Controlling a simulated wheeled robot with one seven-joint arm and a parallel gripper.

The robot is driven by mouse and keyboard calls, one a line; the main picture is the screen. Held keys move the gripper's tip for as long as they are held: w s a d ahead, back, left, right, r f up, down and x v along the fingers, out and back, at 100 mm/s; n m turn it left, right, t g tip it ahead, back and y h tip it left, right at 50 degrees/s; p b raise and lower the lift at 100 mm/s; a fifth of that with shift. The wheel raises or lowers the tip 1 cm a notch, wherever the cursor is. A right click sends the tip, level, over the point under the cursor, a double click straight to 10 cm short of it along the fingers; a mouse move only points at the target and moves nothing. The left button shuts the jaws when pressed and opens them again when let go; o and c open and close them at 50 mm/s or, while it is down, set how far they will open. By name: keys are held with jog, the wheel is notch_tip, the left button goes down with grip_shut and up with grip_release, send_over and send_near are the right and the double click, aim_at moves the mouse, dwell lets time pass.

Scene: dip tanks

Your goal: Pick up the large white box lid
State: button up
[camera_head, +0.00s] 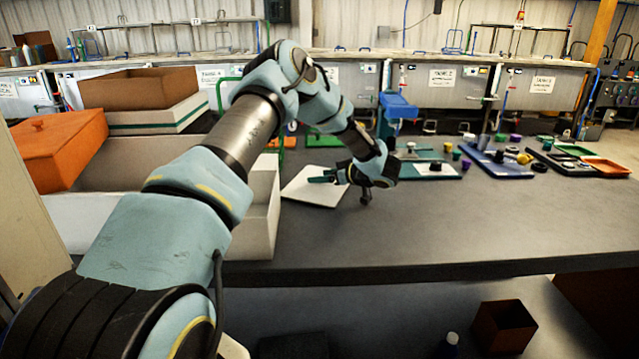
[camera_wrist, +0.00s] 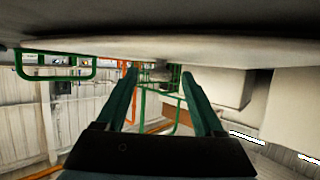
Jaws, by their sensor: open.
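The flat white lid (camera_head: 308,192) lies on the dark table just right of a large white box (camera_head: 262,205). My gripper (camera_head: 318,179) is low over the lid, its teal fingers pointing left toward the box. A pale band (camera_wrist: 170,47) across the top of that view, close to the fingertips, may be the lid's edge. I cannot tell whether the fingers touch the lid.
An orange box (camera_head: 60,148) and a brown box (camera_head: 125,88) stand at the left. A blue board (camera_head: 497,166) and trays with small colored parts lie on the right. The table's front middle (camera_head: 430,235) is clear. Tanks (camera_head: 440,85) line the back.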

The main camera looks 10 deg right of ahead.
jog(key=shift+c, duration=0.3)
grip_shut()
dwell(0.4)
